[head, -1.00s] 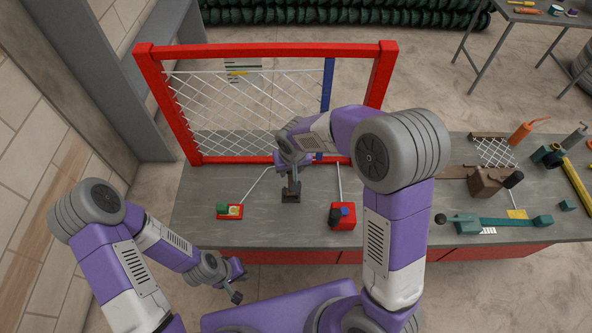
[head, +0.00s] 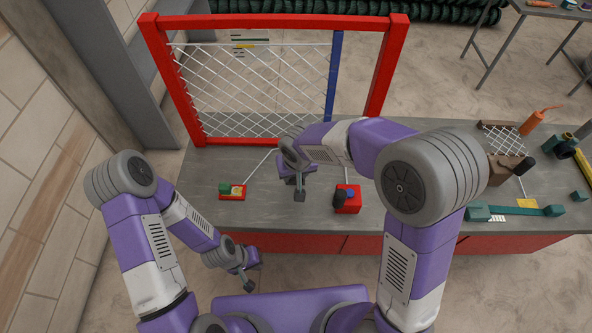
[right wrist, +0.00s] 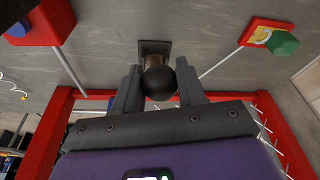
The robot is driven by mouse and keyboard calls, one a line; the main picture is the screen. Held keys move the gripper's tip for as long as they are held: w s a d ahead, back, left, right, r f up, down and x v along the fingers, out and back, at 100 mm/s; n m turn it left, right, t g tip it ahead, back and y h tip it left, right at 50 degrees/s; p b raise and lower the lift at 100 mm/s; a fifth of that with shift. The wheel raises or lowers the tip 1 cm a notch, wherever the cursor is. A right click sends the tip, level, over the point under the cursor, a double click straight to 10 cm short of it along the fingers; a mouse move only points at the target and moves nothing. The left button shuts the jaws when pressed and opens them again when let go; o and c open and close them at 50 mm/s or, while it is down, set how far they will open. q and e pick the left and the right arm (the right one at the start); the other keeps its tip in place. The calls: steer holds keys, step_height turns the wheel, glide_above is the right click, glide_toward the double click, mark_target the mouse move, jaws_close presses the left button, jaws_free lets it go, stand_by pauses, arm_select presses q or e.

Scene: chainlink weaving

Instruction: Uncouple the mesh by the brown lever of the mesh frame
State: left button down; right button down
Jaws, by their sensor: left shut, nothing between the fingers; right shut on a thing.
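The red mesh frame (head: 275,21) stands at the back of the bench, with white mesh (head: 245,85) hanging in it up to a blue upright bar (head: 334,75). In the right wrist view, the lever's black ball knob (right wrist: 160,83) sits between the fingers of my right gripper (right wrist: 160,90), which is shut on it. A short brown part of the lever and its dark base plate (right wrist: 154,46) show just above the knob. In the head view my right gripper (head: 299,190) hides the lever. My left gripper (head: 248,272) is shut and empty, off the bench front.
A red block with a green knob and yellow disc (head: 237,190) sits left of the lever. A red block with a black knob and blue part (head: 352,205) sits right. Thin rods run from the blocks toward the frame. Tools and a brown block (head: 500,168) crowd the right bench.

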steer(key=shift+s+f, duration=0.25)
steer(key=c, duration=0.9)
jaws_free()
steer(key=shift+c, duration=0.2)
steer(key=shift+o, duration=1.3)
steer(key=shift+r, duration=0.1)
steer(key=shift+w, duration=0.1)
steer(key=shift+r, duration=0.25)
steer(key=p+v, duration=0.2)
steer(key=v, duration=0.5)
